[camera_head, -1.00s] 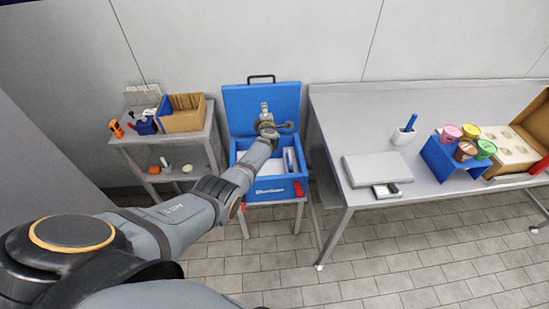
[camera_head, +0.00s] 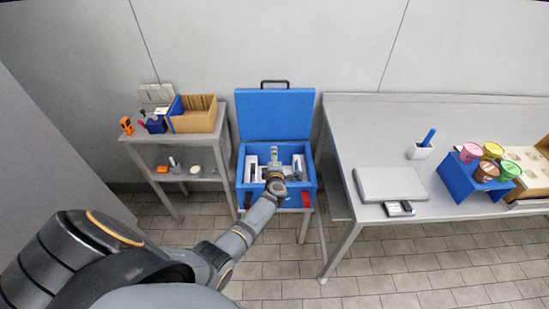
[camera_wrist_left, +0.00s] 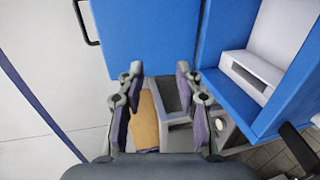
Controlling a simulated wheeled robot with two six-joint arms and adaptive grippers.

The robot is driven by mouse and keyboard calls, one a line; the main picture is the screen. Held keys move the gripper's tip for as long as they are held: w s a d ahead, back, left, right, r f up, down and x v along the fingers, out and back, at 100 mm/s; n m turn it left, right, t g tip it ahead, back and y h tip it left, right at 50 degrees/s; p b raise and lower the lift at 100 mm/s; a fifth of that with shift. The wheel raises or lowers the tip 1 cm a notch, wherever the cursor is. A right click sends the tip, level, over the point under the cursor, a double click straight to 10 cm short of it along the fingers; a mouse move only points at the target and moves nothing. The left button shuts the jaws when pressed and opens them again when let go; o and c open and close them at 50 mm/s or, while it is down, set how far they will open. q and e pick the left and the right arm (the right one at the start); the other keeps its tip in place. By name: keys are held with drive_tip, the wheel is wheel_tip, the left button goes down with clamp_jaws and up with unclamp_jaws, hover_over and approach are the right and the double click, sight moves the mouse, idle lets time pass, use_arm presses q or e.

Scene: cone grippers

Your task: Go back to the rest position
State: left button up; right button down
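My left arm reaches across the head view from the lower left to the blue box (camera_head: 304,208), whose lid (camera_head: 275,115) stands open. My left gripper (camera_head: 274,152) is over the box opening, in front of the lid. In the left wrist view its two fingers (camera_wrist_left: 157,72) are spread apart with nothing held between them. The blue lid shows behind the fingertips, and a white block (camera_wrist_left: 252,72) shows inside the box. My right gripper is in neither view.
A small cart (camera_head: 190,150) with a cardboard box (camera_head: 197,121) stands left of the blue box.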

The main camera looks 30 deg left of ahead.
use_arm(q)
drive_tip(key=shift+w+d, duration=0.1)
drive_tip(key=shift+d, duration=0.1)
drive_tip(key=shift+a, duration=0.1)
drive_tip(key=s+d+f+m+g+h, duration=0.2)
drive_tip(key=s+d+f+m+h, duration=0.15)
drive_tip(key=s+f+m, duration=0.6)
drive_tip(key=s+d+f+m+g+h, duration=0.2)
drive_tip(key=s+d+f+m+h, duration=0.3)
drive_tip(key=s+f, duration=0.8)
drive_tip(key=s+f+m+g, duration=0.2)
drive_tip(key=s+f, duration=0.3)
drive_tip(key=s, duration=0.5)
drive_tip(key=s+a+f+m+g+y, duration=0.1)
drive_tip(key=s+f+m+g, duration=0.2)
drive_tip(key=s, duration=0.8)
drive_tip(key=s+f+m+g, duration=0.3)
drive_tip(key=s+f+m, duration=0.2)
drive_tip(key=s, duration=0.5)
wheel_tip(320, 180, down, 2)
drive_tip(key=shift+s+a+b, duration=0.35)
drive_tip(key=shift+s+b, duration=0.05)
drive_tip(key=shift+w, duration=0.1)
